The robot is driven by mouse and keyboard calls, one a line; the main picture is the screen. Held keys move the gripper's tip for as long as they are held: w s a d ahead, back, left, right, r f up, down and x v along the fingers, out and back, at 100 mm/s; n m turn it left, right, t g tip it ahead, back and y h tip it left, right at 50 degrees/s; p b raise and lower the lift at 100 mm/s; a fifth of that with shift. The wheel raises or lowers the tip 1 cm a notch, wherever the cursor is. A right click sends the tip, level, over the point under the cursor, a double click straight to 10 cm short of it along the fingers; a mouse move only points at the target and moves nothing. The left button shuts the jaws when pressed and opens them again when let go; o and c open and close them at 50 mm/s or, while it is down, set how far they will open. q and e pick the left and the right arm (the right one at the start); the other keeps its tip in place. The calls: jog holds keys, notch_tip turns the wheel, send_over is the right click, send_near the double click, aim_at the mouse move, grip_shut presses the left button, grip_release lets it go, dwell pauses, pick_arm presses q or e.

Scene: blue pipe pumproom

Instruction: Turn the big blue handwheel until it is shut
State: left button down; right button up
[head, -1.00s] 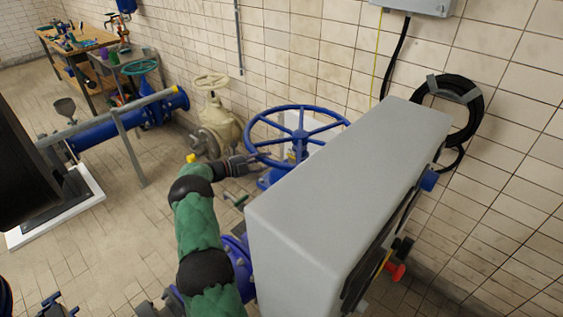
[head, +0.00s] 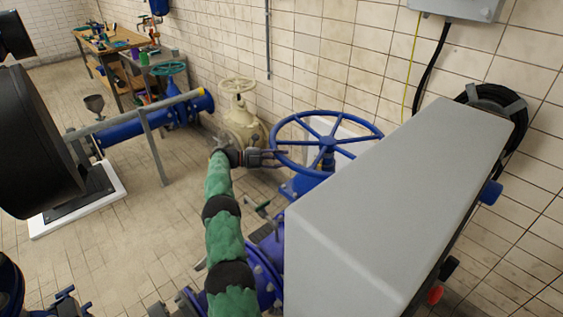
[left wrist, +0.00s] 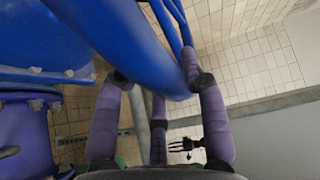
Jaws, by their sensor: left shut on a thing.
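The big blue handwheel (head: 352,119) lies nearly flat on top of a blue valve, close to the tiled wall. In the head view my left gripper (head: 276,158) is at the wheel's left rim. In the left wrist view the thick blue rim (left wrist: 145,40) passes between the purple-grey fingers of my left gripper (left wrist: 160,82), which is shut on it. Spokes show behind the rim at the top of that view. The valve body is partly hidden by a grey box. My right gripper is not in view in the head view.
The large grey box (head: 400,200) stands close to the right of the wheel. A cream valve (head: 240,115) stands behind my gripper. A blue pipe with a grey rail (head: 150,145) runs at left. A workbench (head: 115,45) is far back. Open tiled floor lies between.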

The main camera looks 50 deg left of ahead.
pick_arm(q)
jog(key=shift+a, duration=0.4)
dwell(0.3)
jog(key=c, duration=0.7)
grip_release()
jog(key=shift+d, duration=0.1)
